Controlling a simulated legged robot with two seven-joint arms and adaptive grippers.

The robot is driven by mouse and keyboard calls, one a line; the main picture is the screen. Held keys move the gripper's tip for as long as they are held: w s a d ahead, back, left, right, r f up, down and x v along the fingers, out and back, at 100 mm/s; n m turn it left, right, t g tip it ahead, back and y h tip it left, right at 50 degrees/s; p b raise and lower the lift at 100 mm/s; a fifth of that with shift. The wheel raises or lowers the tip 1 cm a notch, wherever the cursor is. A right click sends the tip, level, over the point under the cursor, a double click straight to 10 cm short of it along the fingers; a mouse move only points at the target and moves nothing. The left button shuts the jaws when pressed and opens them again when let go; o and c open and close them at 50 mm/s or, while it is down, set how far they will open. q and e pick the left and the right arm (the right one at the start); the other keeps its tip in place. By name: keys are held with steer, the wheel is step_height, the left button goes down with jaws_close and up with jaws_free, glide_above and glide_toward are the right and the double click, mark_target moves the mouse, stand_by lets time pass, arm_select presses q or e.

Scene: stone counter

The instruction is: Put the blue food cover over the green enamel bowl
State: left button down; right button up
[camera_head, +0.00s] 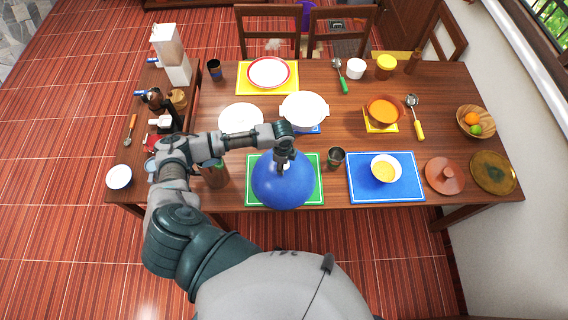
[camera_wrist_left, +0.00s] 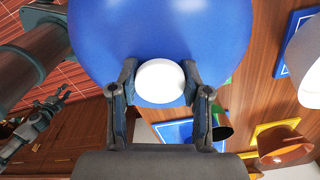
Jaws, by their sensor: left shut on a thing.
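The blue food cover (camera_head: 282,188) is a large blue dome with a white knob, over the green placemat (camera_head: 251,168) at the near edge of the table. My left gripper (camera_head: 285,158) is above the dome and shut on its knob. In the left wrist view the two fingers (camera_wrist_left: 159,85) stand on either side of the white knob (camera_wrist_left: 160,81), and the blue dome (camera_wrist_left: 160,25) fills the top. The green enamel bowl is not visible; I cannot tell whether it is under the cover.
A blue placemat (camera_head: 408,187) with a white bowl of yellow food (camera_head: 386,169) lies further right. A white pot (camera_head: 304,110) and white plate (camera_head: 240,119) are behind. The terracotta lid (camera_head: 444,176) is far right.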

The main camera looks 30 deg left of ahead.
arm_select(q)
steer(key=shift+f, duration=0.1)
steer(key=shift+d+f, duration=0.1)
steer(key=shift+d, duration=0.05)
steer(key=shift+d+f, duration=0.1)
steer(key=shift+d, duration=0.15)
steer(key=c, duration=1)
jaws_free()
steer(key=o, duration=0.6)
steer(key=shift+c, duration=0.2)
steer(key=shift+a, duration=0.2)
step_height(320, 180, up, 11)
steer(key=shift+d, duration=0.15)
steer(key=shift+r, duration=0.4)
arm_select(e)
steer(key=shift+a+f, duration=0.15)
